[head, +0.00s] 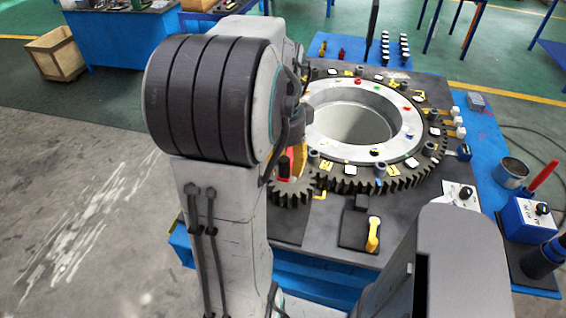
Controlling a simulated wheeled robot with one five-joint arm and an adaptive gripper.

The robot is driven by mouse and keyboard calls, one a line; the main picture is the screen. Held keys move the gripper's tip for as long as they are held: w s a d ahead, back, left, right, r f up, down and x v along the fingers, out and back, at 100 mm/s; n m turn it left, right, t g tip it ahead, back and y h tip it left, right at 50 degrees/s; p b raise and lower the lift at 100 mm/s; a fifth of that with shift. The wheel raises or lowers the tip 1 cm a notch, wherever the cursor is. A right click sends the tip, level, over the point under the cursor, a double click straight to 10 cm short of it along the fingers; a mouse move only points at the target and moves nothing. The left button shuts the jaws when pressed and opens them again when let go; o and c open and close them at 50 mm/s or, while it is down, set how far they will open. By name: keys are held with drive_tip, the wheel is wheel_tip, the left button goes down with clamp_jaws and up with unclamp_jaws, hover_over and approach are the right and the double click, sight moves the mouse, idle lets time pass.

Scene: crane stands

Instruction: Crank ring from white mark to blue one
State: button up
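The toothed ring (372,181) lies flat on a dark plate, around a pale inner ring (318,141) with a wide round hole. Small coloured spots and yellow and white tags sit around both; I cannot tell which are the white and blue marks. A small gear (291,194) meets the ring's teeth at the near left. Red and yellow parts (300,160) and a dark piece show above it, partly behind my arm. My gripper is mostly or wholly hidden behind my arm at that spot, so its fingers and any hold on the crank do not show.
A yellow handle (373,234) stands on the plate's near side. At the right are a metal cup (510,173), a blue box (530,217) and a red-handled tool (542,178). A wooden crate (55,54) stands at the far left. The floor at the left is clear.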

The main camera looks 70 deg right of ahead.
drive_tip(key=shift+o, duration=0.6)
drive_tip(key=shift+d+r, duration=0.1)
drive_tip(key=shift+r, duration=0.15)
wheel_tip(320, 180, up, 12)
drive_tip(key=shift+f, duration=0.25)
